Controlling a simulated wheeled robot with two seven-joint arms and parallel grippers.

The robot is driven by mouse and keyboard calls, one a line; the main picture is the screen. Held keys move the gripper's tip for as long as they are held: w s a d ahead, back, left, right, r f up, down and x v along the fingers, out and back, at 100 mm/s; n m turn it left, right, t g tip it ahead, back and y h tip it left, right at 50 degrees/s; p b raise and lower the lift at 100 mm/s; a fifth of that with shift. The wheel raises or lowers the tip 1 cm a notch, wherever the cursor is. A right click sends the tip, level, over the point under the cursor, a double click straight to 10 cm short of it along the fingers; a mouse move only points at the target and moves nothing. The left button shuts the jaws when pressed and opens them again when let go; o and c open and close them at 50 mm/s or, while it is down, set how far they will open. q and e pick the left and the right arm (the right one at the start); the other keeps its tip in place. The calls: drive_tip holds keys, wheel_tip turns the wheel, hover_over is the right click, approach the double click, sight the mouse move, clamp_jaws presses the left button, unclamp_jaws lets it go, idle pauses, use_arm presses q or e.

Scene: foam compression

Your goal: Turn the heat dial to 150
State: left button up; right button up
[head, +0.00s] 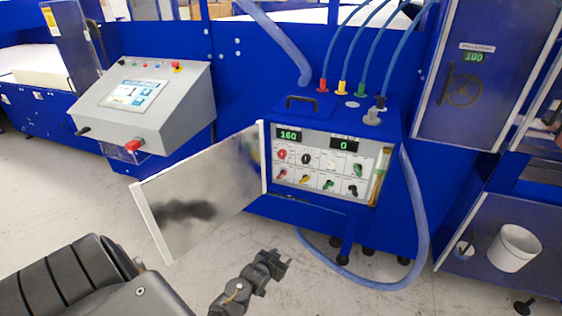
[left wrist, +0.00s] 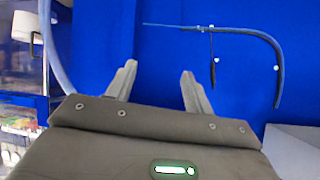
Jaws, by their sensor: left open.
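The blue machine's control panel (head: 318,171) stands behind its open door (head: 200,195) in the head view. Its left display (head: 288,134) reads 160 in green and its right display (head: 344,145) reads 0. Two rows of coloured knobs sit below, with a red knob (head: 282,155) under the left display. Which knob is the heat dial is too small to read. My left gripper (head: 284,261) is low in front of the machine, below the panel and apart from it. In the left wrist view its fingers (left wrist: 158,88) are apart and empty, facing blue surfaces. My right gripper is not seen.
The open reflective door juts out left of the panel. A blue hose (head: 420,225) loops down to the floor on the right. A grey console (head: 148,105) stands at left, and a white bucket (head: 514,248) at right. Floor in front is clear.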

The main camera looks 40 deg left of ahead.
use_arm(q)
drive_tip(key=w+a+r+n+t+y, duration=0.1)
drive_tip(key=w+a+r+t, duration=0.15)
drive_tip(key=r, duration=0.65)
drive_tip(key=w+a+r+t+y, duration=0.1)
drive_tip(key=w+a+r, duration=0.2)
drive_tip(key=r, duration=0.5)
drive_tip(key=t+y, duration=0.2)
approach(281, 156)
drive_tip(key=shift+n, duration=0.4)
drive_tip(key=p+x, duration=0.1)
drive_tip(key=x, duration=0.7)
drive_tip(key=shift+w+a+r+p, duration=0.1)
drive_tip(key=shift+w+a+p, duration=0.05)
drive_tip(key=shift+w+p, duration=0.25)
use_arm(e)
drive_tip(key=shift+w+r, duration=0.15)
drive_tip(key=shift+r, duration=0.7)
use_arm(q)
drive_tip(key=c, duration=1)
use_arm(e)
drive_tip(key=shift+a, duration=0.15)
